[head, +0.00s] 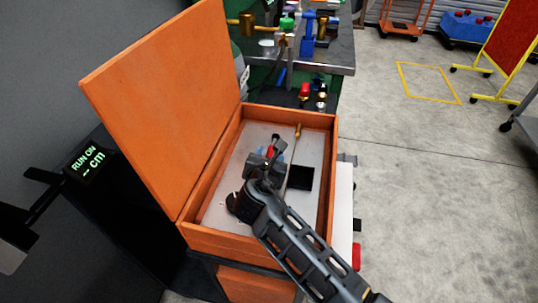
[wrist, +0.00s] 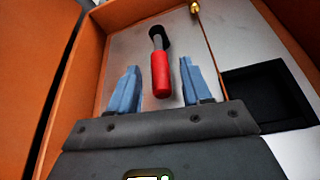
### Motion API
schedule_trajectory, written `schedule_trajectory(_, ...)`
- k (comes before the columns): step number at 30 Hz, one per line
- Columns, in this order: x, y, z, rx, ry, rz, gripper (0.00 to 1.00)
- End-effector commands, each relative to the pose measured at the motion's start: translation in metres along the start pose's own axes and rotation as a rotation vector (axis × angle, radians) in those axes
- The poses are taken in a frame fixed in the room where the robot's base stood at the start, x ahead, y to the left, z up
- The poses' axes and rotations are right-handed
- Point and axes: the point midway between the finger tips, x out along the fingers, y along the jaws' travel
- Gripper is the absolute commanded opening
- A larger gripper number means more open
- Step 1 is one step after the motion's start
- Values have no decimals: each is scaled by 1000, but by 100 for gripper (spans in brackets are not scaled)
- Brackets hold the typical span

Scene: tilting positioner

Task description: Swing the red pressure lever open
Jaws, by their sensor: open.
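The red pressure lever (wrist: 161,75) shows in the wrist view, with a red grip and a grey shaft rising to a dark pivot (wrist: 159,36) on the metal panel (wrist: 207,52). My gripper (wrist: 155,88) is open, one blue finger on each side of the red grip, with a gap on both sides. I cannot tell how deep the fingers reach around it. In the head view, my gripper (head: 270,158) is inside the orange box, and only a small bit of the red lever (head: 270,151) shows. My arm hides part of the panel there.
The orange box (head: 331,165) has its lid (head: 165,95) standing open at the left. A square black opening (head: 300,177) lies right of the lever, and a brass pin (head: 298,130) stands near the back wall. A cluttered bench (head: 345,50) is behind.

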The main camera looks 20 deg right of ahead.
Motion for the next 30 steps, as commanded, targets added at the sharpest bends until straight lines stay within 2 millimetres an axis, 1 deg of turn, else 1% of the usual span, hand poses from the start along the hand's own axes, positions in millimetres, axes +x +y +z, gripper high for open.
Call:
schedule_trajectory(3,4,0,1,1,-1,1,48)
schedule_trajectory(9,4,0,0,2,0,2,48)
schedule_trajectory(11,4,0,0,2,0,2,44)
schedule_trajectory(24,3,0,0,1,0,2,2)
schedule_trajectory(25,3,0,0,1,0,2,0)
schedule_trajectory(30,3,0,0,1,0,1,0)
